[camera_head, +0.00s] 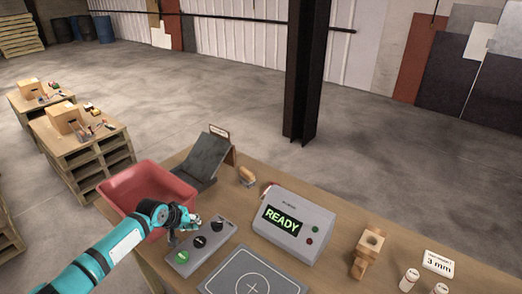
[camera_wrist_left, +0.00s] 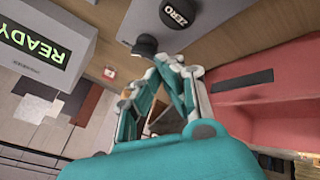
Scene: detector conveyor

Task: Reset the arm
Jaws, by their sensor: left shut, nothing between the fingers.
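My left arm (camera_head: 108,258) reaches in from the left. My left gripper (camera_head: 188,226) is shut and empty, beside the red bin and close to the grey control box (camera_head: 190,259). The box carries a green button, a dark button and a dark knob. In the left wrist view the closed fingers (camera_wrist_left: 168,64) point towards the control box, close to a dark knob (camera_wrist_left: 145,45). A black button marked ZERO (camera_wrist_left: 180,14) shows beyond. Whether the fingertips touch the box cannot be told. My right gripper is not in view.
The red bin (camera_head: 113,191) stands left of the control box. A display unit reading READY (camera_head: 293,229) stands to the right. A grey plate (camera_head: 252,275) lies in front, a dark ramp (camera_head: 205,158) behind. A wooden piece (camera_head: 368,251) and white bottles (camera_head: 409,279) are further right.

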